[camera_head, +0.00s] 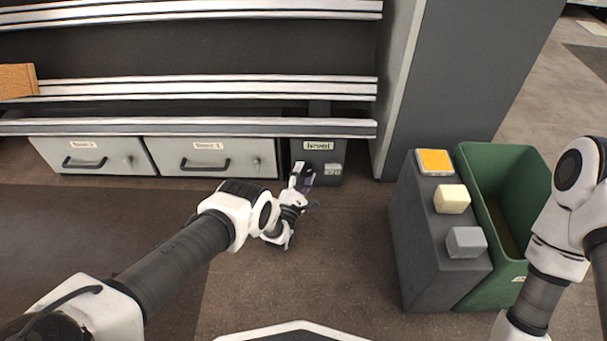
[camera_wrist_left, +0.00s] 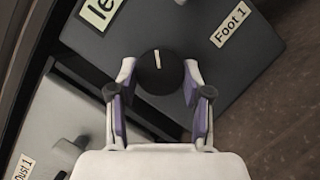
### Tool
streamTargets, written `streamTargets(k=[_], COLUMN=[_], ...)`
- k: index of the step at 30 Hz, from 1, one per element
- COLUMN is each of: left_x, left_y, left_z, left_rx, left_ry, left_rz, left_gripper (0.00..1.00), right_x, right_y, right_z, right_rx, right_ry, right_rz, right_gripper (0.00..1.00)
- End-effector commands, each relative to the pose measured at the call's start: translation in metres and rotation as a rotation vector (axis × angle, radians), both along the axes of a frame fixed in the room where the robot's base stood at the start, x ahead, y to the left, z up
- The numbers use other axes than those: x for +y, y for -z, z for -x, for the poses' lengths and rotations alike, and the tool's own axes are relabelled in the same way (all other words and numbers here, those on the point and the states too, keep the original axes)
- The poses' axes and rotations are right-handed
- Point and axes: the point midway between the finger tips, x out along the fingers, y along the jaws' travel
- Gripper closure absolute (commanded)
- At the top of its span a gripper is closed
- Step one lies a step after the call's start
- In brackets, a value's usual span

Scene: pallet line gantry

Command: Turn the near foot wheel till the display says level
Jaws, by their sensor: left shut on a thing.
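The foot wheel (camera_wrist_left: 157,72) is a round black knob with a white line, on the face of a dark grey box labelled "Foot 1". My left gripper (camera_head: 303,178) is at that box (camera_head: 326,173), below the lowest rail. In the left wrist view its purple-lined fingers (camera_wrist_left: 159,78) are shut on the wheel, one on each side. The pale green display (camera_head: 318,146) on the box reads "level" in the head view; the left wrist view shows only its first letters (camera_wrist_left: 101,10). My gripper mostly hides the wheel in the head view. My right gripper is not in view.
Two grey drawers with handles (camera_head: 207,163) stand left of the box. Silver rails (camera_head: 190,127) run above. A dark pillar (camera_head: 450,80) stands to the right. A grey stand with coloured blocks (camera_head: 421,245) and a green bin (camera_head: 500,160) are at the right. Floor between is clear.

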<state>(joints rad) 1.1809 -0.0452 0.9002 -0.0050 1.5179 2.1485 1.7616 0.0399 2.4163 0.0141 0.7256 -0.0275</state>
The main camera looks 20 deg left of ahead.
Motion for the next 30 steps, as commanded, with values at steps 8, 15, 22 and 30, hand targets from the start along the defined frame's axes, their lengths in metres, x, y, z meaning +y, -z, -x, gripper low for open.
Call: streamTargets(k=[8, 15, 22, 30], left_x=[-0.0005, -0.0004, -0.0003, -0.0003], left_y=[0.0013, 0.0013, 0.0012, 0.0012], left_z=[0.0006, 0.0005, 0.0005, 0.0013], left_rx=[-0.010, -0.011, -0.011, -0.011], left_ry=[0.000, 0.000, 0.000, 0.000], left_rz=[0.042, 0.044, 0.044, 0.044], left_gripper=[0.86, 0.86, 0.26, 0.26], right_x=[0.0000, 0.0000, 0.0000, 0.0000], right_y=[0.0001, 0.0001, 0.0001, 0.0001], right_z=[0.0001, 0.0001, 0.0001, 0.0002], right_rx=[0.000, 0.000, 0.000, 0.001], right_ry=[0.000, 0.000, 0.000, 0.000], right_rz=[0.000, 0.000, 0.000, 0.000], right_gripper=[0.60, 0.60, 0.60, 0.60])
